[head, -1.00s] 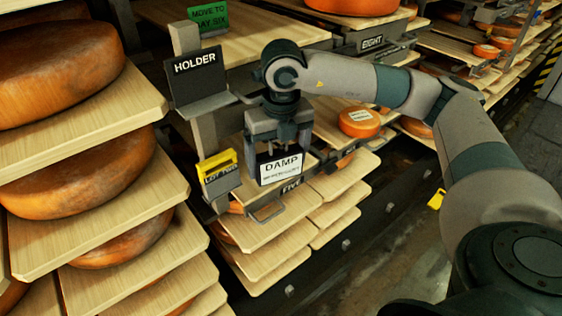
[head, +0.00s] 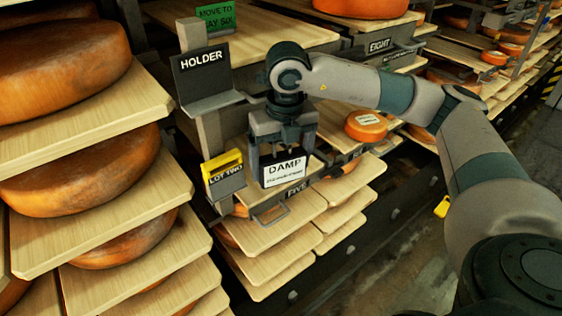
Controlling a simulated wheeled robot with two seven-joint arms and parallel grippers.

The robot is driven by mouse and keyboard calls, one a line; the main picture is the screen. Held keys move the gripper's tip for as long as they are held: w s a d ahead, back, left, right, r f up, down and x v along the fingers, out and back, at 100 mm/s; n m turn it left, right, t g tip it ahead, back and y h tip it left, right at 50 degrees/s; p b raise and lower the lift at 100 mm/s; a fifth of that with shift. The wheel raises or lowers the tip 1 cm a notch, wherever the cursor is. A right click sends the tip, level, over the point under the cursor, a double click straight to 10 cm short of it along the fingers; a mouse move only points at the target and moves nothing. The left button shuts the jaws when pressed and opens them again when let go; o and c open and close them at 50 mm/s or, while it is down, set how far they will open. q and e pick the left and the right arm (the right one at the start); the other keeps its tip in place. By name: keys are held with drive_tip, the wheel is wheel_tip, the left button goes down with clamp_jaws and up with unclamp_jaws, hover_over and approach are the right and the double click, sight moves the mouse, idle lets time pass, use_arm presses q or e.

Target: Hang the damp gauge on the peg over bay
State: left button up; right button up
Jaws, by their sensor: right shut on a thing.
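The damp gauge (head: 285,171) is a dark-framed box with a white face reading "DAMP". My right gripper (head: 284,150) points down and is shut on it, above the boards of the bay marked "FIVE" (head: 297,190). A black plate marked "HOLDER" (head: 202,66) with a small shelf is fixed to a post up and to the left of the gauge. I cannot make out a peg. My left gripper is not in view.
A yellow-topped "LOT TWO" card (head: 223,174) hangs left of the gauge. A green "MOVE TO BAY SIX" sign (head: 215,22) stands behind the holder. Large cheese wheels (head: 65,65) on boards fill the left. A small orange cheese (head: 366,126) lies right of the gripper.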

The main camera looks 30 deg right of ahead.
sight(282, 143)
drive_tip(key=o, duration=1)
drive_tip(key=shift+r, duration=0.1)
drive_tip(key=shift+r, duration=0.6)
drive_tip(key=r, duration=0.3)
drive_tip(key=r+b, duration=0.1)
drive_tip(key=shift+s+a+r, duration=0.1)
drive_tip(key=shift+s+r, duration=0.15)
drive_tip(key=shift+s, duration=0.05)
drive_tip(key=shift+r, duration=0.35)
drive_tip(key=shift+s+r, duration=0.15)
drive_tip(key=shift+r, duration=0.3)
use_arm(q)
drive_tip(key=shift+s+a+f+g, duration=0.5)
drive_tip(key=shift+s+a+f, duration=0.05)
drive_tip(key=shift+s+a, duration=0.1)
